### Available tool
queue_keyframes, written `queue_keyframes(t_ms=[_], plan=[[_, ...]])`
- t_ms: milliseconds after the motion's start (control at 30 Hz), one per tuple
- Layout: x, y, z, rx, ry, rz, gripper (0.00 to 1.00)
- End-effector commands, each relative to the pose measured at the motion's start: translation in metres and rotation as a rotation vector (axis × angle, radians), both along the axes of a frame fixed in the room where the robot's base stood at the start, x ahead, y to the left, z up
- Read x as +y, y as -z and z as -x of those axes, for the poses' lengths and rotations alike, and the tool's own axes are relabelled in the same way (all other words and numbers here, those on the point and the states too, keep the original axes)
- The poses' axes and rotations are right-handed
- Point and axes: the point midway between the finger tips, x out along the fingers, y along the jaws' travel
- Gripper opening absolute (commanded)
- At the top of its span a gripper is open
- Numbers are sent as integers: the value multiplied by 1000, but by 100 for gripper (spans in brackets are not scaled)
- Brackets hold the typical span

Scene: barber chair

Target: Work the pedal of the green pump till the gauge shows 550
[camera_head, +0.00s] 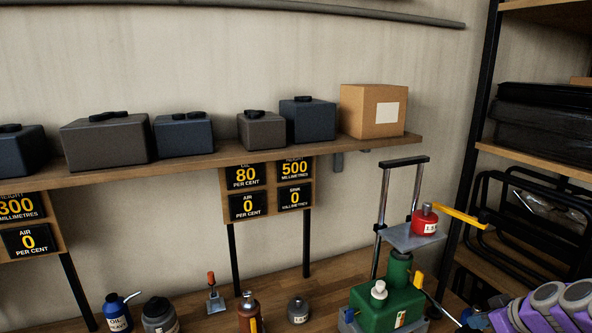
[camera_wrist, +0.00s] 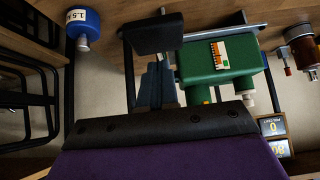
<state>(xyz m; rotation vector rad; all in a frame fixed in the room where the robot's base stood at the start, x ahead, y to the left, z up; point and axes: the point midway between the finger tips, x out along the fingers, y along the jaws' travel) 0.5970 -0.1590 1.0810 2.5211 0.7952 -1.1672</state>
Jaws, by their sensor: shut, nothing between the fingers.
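The green pump (camera_head: 375,303) stands at the lower right of the bench; its body also shows in the wrist view (camera_wrist: 215,60). Its raised grey platform carries a red weight (camera_head: 424,222). The height gauge (camera_head: 295,168) on the board to its left reads 500 millimetres. A dark flat pad, seemingly the pedal (camera_wrist: 158,36), shows in the wrist view beside the pump. My gripper (camera_wrist: 157,82) is shut and empty, its blue-grey fingers close to this pad; I cannot tell whether they touch. In the head view my purple arm reaches in from the lower right.
Other gauges read oil 80, air 0 and sink 0. A second gauge board (camera_head: 25,225) hangs at the left. An oil can (camera_head: 117,314) and several bottles stand left of the pump. A black shelf rack (camera_head: 487,115) stands at the right. A blue weight (camera_wrist: 84,27) shows in the wrist view.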

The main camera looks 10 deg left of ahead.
Motion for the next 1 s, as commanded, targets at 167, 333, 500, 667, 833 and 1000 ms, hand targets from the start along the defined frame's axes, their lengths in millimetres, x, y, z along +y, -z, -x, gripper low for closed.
queue_keyframes(t_ms=[167, 333, 500, 667, 833, 1000], plan=[[0, 0, 0, 0, 0, 0, 0], [0, 3, 0, 0, 0, 0, 0], [0, 10, 0, 0, 0, 0, 0], [0, 16, 1, 1, 0, 1, 0], [-1, 22, 1, 1, 0, 1, 0], [-1, 21, 1, 1, 0, 1, 0]])
